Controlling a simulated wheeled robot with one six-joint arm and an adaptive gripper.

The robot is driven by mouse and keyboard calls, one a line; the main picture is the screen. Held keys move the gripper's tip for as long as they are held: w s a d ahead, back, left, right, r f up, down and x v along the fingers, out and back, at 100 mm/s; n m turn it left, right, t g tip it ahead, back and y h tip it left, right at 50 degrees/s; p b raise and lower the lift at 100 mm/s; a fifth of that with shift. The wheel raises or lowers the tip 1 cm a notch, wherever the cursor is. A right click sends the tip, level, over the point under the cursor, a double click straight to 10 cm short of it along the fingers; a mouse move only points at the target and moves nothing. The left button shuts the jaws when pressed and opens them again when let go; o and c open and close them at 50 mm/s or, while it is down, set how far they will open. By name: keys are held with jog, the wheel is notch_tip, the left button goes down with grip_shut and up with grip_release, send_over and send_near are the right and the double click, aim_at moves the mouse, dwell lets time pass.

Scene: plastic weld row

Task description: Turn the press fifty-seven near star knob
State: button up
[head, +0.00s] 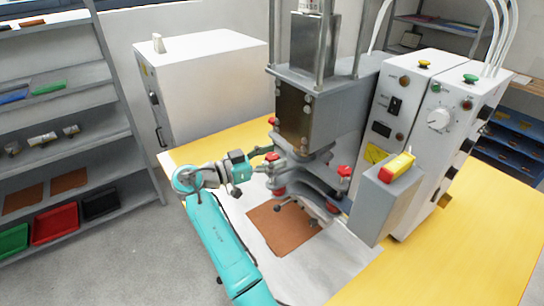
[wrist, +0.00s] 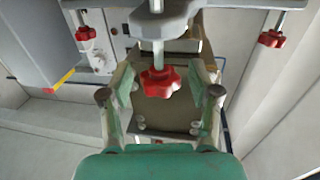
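A red star knob (wrist: 160,82) on a grey stem sits between the fingers of my gripper (wrist: 161,88) in the wrist view. The fingers are open around it, with a small gap showing on each side. In the head view my gripper (head: 268,158) reaches the left side of the press (head: 305,115), and this red knob (head: 271,156) shows small between its fingers. Other red star knobs stand at the press's right side (head: 344,171) and, in the wrist view, at upper left (wrist: 85,34) and upper right (wrist: 270,38). No number label is readable.
A brown sheet (head: 280,229) lies on the pale plate below the press head. A grey box with a red and yellow switch (head: 397,167) stands at right, before the white control cabinets (head: 440,120). The yellow table (head: 440,270) is clear at front right. A shelf (head: 75,90) stands left.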

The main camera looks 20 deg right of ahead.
jog(key=s+a, duration=0.2)
jog(key=a, duration=0.9)
jog(key=shift+a, duration=0.4)
jog(key=shift+a, duration=0.1)
